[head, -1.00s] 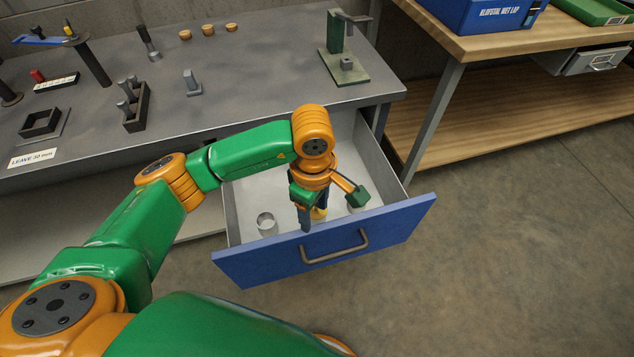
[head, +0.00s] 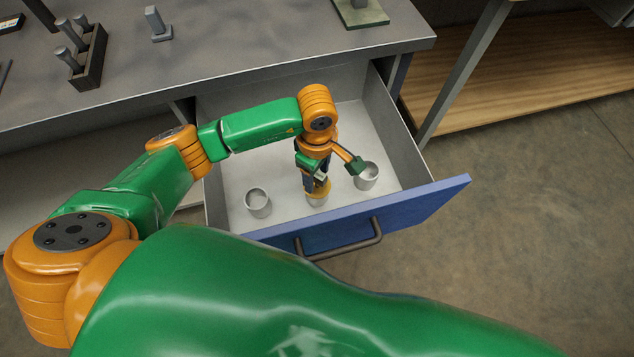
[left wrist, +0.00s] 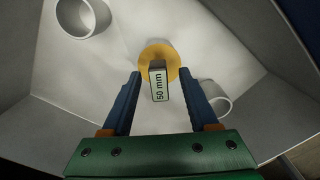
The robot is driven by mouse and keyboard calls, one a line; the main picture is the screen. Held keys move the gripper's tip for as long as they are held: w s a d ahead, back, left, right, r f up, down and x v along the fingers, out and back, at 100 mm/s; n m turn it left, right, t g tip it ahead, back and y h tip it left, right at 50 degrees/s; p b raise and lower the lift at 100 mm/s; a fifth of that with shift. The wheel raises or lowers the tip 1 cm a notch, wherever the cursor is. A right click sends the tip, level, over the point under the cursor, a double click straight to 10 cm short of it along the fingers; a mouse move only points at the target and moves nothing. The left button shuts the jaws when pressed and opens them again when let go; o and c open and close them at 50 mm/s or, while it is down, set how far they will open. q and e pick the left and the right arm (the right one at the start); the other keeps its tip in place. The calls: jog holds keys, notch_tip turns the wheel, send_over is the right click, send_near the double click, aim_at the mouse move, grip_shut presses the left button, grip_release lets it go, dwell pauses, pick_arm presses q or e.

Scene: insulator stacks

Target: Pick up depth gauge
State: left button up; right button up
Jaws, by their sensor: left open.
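The depth gauge appears to be the yellow round piece (head: 318,188) with a pale cup-like part below it, standing in the open drawer. In the left wrist view it is a yellow disc (left wrist: 146,58) with an upright block labelled "50 mm" (left wrist: 160,88). My left gripper (head: 336,176) points down into the drawer over it. In the left wrist view the blue fingers of the open left gripper (left wrist: 161,76) stand apart on either side of the block, with gaps on both sides. My right gripper is not in view.
Grey cups stand in the drawer to the left (head: 257,203) and right (head: 366,177) of the gauge, the right one close to a finger. The drawer's blue front (head: 425,205) and grey walls surround the gripper. The grey workbench (head: 230,50) lies behind.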

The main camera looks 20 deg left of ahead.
pick_arm(q)
jog(key=shift+f, duration=0.25)
grip_shut()
dwell(1.3)
